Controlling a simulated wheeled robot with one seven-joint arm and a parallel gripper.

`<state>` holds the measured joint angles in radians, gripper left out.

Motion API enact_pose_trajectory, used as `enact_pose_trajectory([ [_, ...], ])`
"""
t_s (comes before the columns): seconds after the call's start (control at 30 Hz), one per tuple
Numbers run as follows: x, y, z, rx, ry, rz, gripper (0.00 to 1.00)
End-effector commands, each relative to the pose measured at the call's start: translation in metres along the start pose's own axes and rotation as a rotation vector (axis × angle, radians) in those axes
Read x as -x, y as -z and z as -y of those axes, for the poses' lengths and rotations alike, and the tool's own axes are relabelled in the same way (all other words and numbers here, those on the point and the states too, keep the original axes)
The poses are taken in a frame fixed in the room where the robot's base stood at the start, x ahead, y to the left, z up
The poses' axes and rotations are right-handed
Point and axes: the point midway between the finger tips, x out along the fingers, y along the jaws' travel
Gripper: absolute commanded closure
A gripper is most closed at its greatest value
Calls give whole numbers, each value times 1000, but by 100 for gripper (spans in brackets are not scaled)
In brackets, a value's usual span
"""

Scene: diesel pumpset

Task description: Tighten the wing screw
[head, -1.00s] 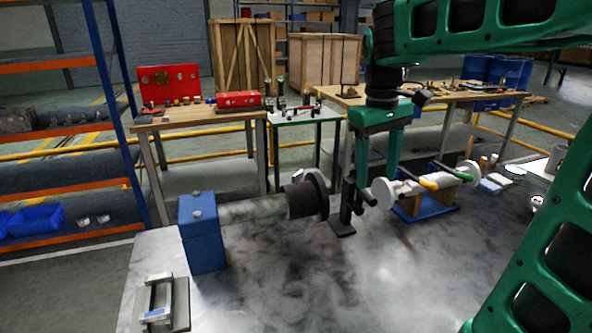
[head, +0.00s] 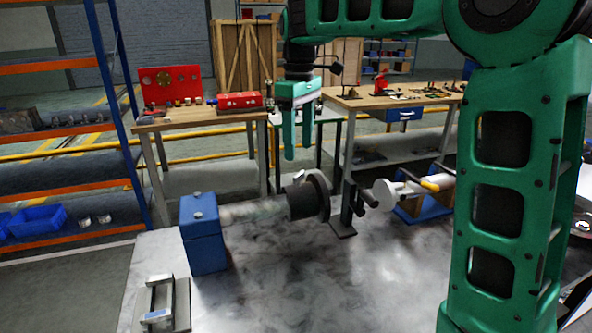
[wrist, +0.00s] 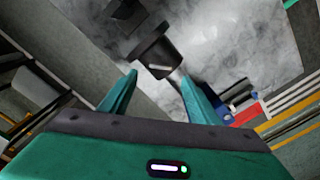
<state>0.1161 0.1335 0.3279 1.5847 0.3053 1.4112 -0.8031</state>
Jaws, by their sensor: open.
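A small pale wing-shaped piece (head: 299,176), which looks like the wing screw, sits on top of the black cylindrical fitting (head: 303,199). In the wrist view it is likely the pale bar (wrist: 159,67) on the dark fitting (wrist: 150,50). Its fine shape is too small to tell. My gripper (head: 297,145) points down above the fitting, its green fingers apart and empty. In the wrist view the pale bar lies between the fingertips (wrist: 157,78), with a gap still visible in the head view. The fitting joins a grey shaft running to a blue block (head: 203,235).
A black stand (head: 345,212) is just right of the fitting. A white-ended roller with a yellow handle (head: 430,185) lies beyond it. A metal handle on a plate (head: 160,303) is at the front left. The grey tabletop (head: 330,275) in front is clear.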

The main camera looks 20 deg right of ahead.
Motion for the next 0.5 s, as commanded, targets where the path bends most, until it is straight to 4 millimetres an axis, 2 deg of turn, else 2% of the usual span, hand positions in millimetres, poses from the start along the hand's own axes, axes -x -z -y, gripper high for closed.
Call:
enact_pose_trajectory([
  [0.3,-53,-1,0,-1,3,3,44],
  [0.5,-70,-1,0,-1,1,1,44],
])
